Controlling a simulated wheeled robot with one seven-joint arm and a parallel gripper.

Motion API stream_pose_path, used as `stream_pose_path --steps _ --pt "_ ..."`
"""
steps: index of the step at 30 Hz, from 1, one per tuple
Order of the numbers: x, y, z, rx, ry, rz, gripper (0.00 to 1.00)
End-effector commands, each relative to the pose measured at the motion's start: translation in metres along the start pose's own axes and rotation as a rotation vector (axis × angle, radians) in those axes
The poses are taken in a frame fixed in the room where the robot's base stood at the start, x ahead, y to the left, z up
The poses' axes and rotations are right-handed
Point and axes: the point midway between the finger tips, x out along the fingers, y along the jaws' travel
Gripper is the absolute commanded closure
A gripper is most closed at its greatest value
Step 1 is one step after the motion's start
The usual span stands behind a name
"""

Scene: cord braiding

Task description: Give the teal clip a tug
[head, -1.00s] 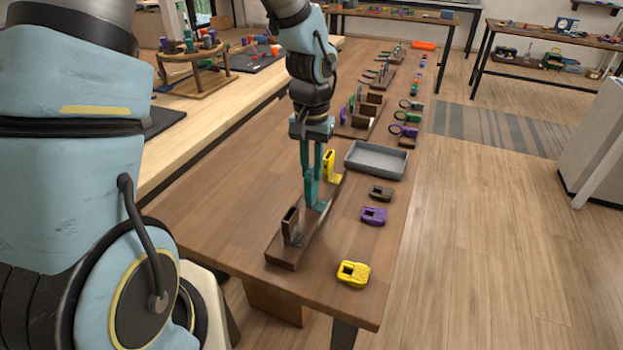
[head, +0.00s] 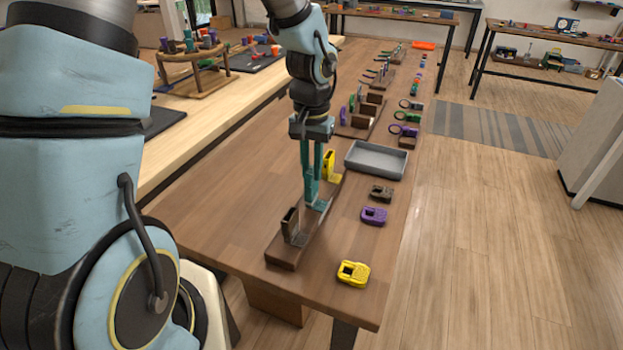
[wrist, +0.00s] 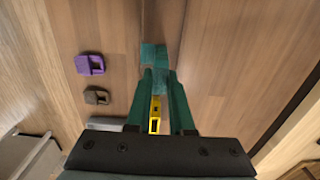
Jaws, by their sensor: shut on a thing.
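The teal clip (head: 320,204) sits on a dark wooden rail (head: 285,257), between a dark brown clip (head: 291,226) at the near end and a yellow clip (head: 329,166) farther along. My gripper (head: 312,199) points straight down over the teal clip and is shut on it. The fingers are a similar teal, so the border between fingers and clip is hard to see and the fingers hide part of the clip. In the wrist view the teal clip (wrist: 153,54) shows just past the fingertips, with the yellow clip (wrist: 155,114) seen between the fingers.
Loose on the table right of the rail lie a yellow piece (head: 353,273), a purple piece (head: 374,215) and a dark brown piece (head: 381,193). A grey tray (head: 376,174) stands behind them. More boards and rings fill the far table. The table left of the rail is clear.

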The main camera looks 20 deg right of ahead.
Motion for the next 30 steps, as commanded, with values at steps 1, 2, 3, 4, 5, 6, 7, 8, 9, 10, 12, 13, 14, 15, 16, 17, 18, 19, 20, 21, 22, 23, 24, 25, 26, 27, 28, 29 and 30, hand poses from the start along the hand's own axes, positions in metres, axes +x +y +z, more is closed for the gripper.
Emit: stream_pose_path --steps 1,2,3,4,5,6,7,8,9,10,12,13,14,15,16,17,18,19,20,21,22,23,24,25,26,27,28,29,30 --pt "0.0008 0.0002 -0.0003 0.000 0.001 0.000 1.00" --pt "0.0012 0.0003 -0.0002 0.000 0.001 0.000 1.00" --pt "0.0017 0.0003 -0.0002 0.000 0.001 0.000 1.00" --pt "0.0019 0.0003 -0.0002 0.000 0.001 0.000 1.00" --pt "0.0020 0.0003 -0.0002 0.000 0.001 0.000 1.00" --pt "0.0021 0.0002 -0.0001 0.000 0.000 0.000 1.00" --pt "0.0022 0.0002 -0.0001 0.000 0.000 0.000 1.00" --pt "0.0024 0.0002 0.0000 0.000 0.000 0.001 1.00" --pt "0.0025 0.0002 0.0000 0.000 0.000 0.001 1.00" --pt "0.0027 0.0002 0.0001 0.000 0.000 0.001 0.79" --pt "0.0028 0.0001 0.0001 0.000 0.000 0.001 0.71" --pt "0.0028 0.0001 0.0001 0.000 0.000 0.001 0.67" --pt "0.0028 0.0001 0.0001 0.000 0.000 0.000 0.64" --pt "0.0027 0.0001 0.0001 0.000 0.000 0.000 0.59" --pt "0.0026 0.0001 0.0001 0.000 0.000 0.000 0.56" --pt "0.0025 0.0001 0.0001 0.000 0.000 0.000 0.53" --pt "0.0024 0.0000 0.0001 0.000 0.000 0.000 0.48" --pt "0.0024 0.0000 0.0001 0.000 0.000 0.000 0.45" --pt "0.0023 0.0000 0.0001 0.000 0.000 0.000 0.45" --pt "0.0023 0.0000 0.0000 0.000 0.000 0.000 0.45" --pt "0.0022 0.0000 0.0000 0.000 0.000 0.000 0.45" --pt "0.0022 0.0000 0.0000 0.000 0.000 0.000 0.45" --pt "0.0021 0.0000 0.0000 0.000 0.000 0.000 0.45" --pt "0.0021 0.0000 0.0000 0.000 0.000 0.000 0.42" --pt "0.0021 0.0000 0.0000 0.000 0.000 0.000 0.39" --pt "0.0021 0.0000 0.0000 0.000 0.000 0.000 0.35" --pt "0.0021 0.0000 0.0000 0.000 0.000 0.000 0.31" --pt "0.0021 0.0000 0.0000 0.000 0.000 0.000 0.28" --pt "0.0020 0.0000 0.0000 0.000 0.000 0.000 0.25"
